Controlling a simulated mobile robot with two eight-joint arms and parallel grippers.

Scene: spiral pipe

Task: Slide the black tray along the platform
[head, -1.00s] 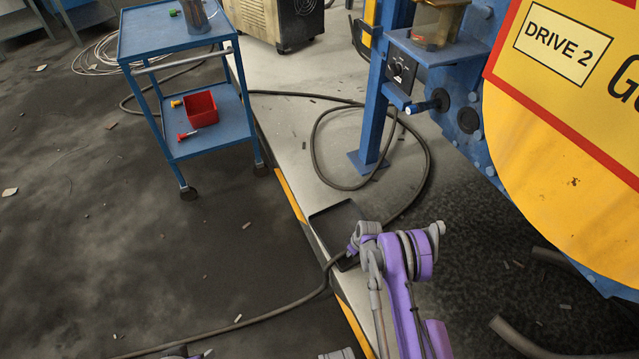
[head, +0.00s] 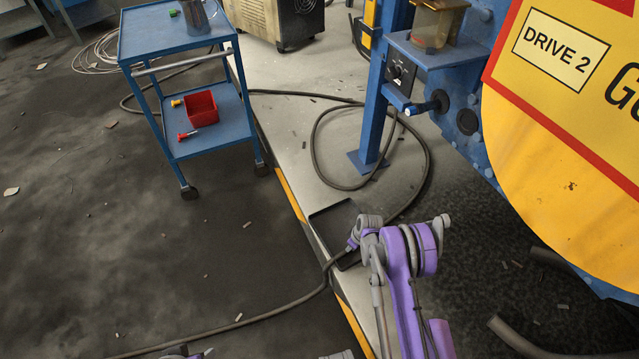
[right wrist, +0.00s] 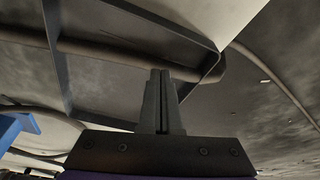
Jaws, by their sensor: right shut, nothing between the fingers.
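The black tray (head: 330,224) is a shallow rectangle on the grey platform (head: 292,178), close to its yellow-striped left edge in the head view. My purple right arm covers its right side. My right gripper (right wrist: 160,80) is shut and empty in the right wrist view, with its tips in front of a thick cable. Dark straight bars, apparently the tray's rim (right wrist: 165,22), cross that view above and beside the fingers. I cannot tell whether the fingers touch it. In the head view the right fingertips are hidden or too small to make out. My left gripper is not clearly seen.
A dark cable (head: 315,150) loops across the platform, passes by the tray and runs down onto the floor. A blue trolley (head: 210,105) with a red bin (head: 201,108) stands left. A blue post (head: 378,100) and yellow-fronted machine (head: 560,130) stand right. Floor at left is mostly clear.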

